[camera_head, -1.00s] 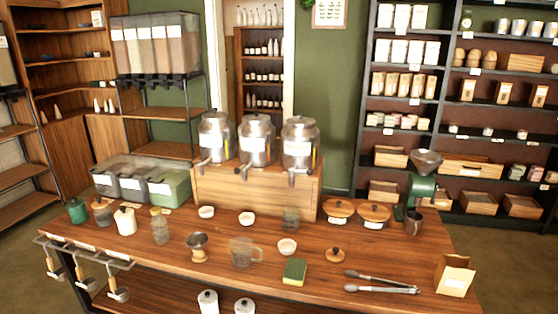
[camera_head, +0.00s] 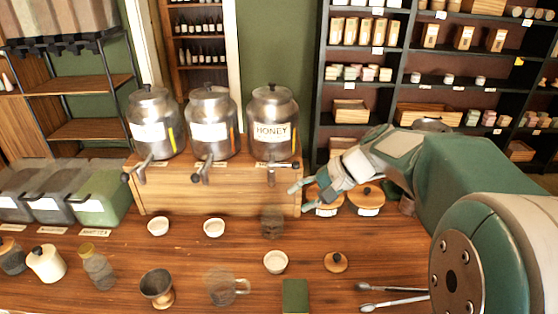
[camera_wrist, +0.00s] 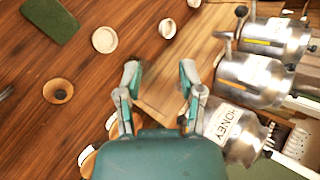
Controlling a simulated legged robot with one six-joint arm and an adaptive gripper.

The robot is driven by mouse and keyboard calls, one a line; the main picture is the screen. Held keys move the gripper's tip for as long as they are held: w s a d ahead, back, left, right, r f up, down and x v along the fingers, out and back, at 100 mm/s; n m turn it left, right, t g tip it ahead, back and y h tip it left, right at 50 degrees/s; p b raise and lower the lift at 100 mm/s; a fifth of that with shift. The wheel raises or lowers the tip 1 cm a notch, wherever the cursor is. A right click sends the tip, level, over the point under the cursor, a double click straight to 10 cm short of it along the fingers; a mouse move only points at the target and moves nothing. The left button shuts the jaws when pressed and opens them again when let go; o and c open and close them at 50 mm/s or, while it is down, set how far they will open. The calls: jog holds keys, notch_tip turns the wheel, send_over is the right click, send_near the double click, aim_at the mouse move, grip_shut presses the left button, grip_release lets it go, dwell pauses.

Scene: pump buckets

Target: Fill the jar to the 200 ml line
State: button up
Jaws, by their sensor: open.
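A small clear glass jar (camera_head: 272,222) stands on the wooden counter, in front of the wooden stand and below the tap of the honey dispenser (camera_head: 272,132). Any lines or contents in it are too faint to read. The dispenser is metal, labelled HONEY, with a tap and lever (camera_head: 277,166) at its front; it also shows in the wrist view (camera_wrist: 235,132). My gripper (camera_head: 300,198) is open and empty, right of the tap and jar, near the stand's right end. In the wrist view my gripper (camera_wrist: 158,76) has its fingers apart, with the stand beyond them. I cannot make out the jar there.
Two more metal dispensers (camera_head: 212,125) (camera_head: 155,125) stand left of the honey one. Wood-lidded bowls (camera_head: 367,198) sit behind my gripper.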

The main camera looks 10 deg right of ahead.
jog(key=w+d+f+m+t+y, duration=0.1)
jog(key=w+d+m+y, duration=0.15)
jog(key=w, duration=0.35)
jog(key=m+t+y, duration=0.3)
send_near(293, 165)
jog(key=a, duration=0.1)
jog(key=shift+n+h, duration=0.25)
jog(key=x, duration=1.1)
jog(key=shift+w+f, duration=0.15)
jog(key=shift+w, duration=0.3)
grip_shut()
